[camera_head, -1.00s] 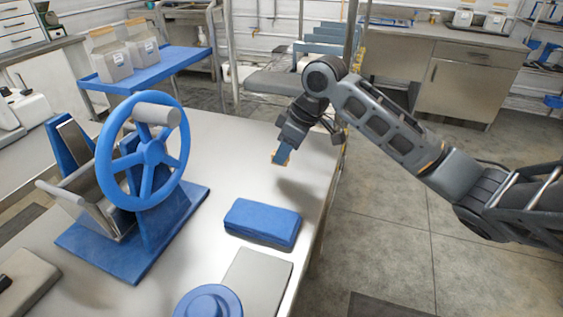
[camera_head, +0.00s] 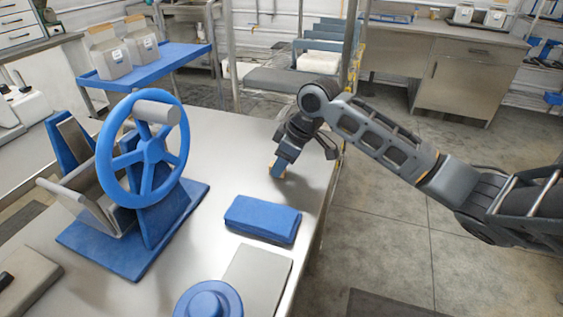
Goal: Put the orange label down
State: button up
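My gripper (camera_head: 283,163) points down over the far right part of the steel table (camera_head: 232,135), close to its right edge. It appears shut on the orange label (camera_head: 279,172), which shows only as small orange patches around the blue-grey fingertips. Most of the label is hidden by the fingers. The fingertips are low, at or just above the tabletop; I cannot tell whether the label touches it.
A blue block (camera_head: 262,219) lies nearer on the table, with a grey flat plate (camera_head: 258,275) and a blue round lid (camera_head: 208,301) in front. A blue handwheel device (camera_head: 150,160) stands left. Bare tabletop lies between device and gripper.

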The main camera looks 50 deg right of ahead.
jog(key=shift+o, duration=1.2)
jog(key=shift+r, duration=0.15)
jog(key=v, duration=1.2)
jog(key=shift+b, duration=0.4)
